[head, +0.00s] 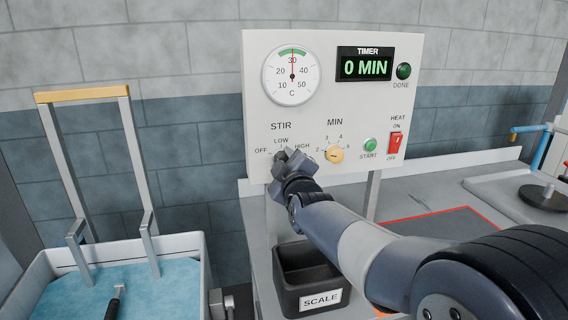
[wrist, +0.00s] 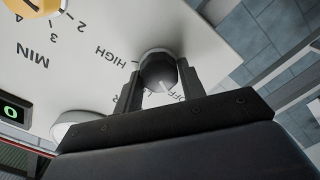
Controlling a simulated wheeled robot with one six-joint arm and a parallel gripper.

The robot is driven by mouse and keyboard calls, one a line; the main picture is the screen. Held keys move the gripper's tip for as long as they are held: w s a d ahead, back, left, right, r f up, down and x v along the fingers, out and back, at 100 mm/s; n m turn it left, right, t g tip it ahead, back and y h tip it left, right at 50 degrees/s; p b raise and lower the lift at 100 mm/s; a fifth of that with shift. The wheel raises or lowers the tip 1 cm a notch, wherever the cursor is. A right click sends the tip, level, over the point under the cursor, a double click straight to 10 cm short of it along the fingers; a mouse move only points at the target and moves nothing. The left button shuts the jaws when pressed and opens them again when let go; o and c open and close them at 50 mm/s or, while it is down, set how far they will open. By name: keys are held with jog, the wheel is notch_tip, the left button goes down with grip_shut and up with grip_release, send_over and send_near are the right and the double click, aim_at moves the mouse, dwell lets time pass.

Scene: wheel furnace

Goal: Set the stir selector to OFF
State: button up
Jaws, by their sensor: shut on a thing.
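The stir selector is a dark round knob (wrist: 158,70) on the white control panel (head: 350,108), under the STIR label with OFF, LOW and HIGH marks. In the wrist view a short white pointer line shows on the knob, toward the LOW and OFF side; the exact setting is hard to tell because my gripper partly covers the labels. My gripper (wrist: 160,80) is shut on the knob, one finger on each side. In the head view my gripper (head: 284,158) is at the panel and hides most of the knob.
The timer display (head: 366,67) reads 0 MIN. A black SCALE bin (head: 320,300) stands below. A blue-filled basin (head: 165,285) is at left.

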dwell(0.5)
jog(key=o, duration=1)
jog(key=shift+s, duration=0.15)
jog(key=b+v, duration=0.1)
jog(key=v, duration=0.9)
jog(key=shift+s+d, duration=0.1)
jog(key=shift+s, duration=0.15)
jog(key=shift+p+x, duration=0.5)
jog(key=shift+x, duration=4.9)
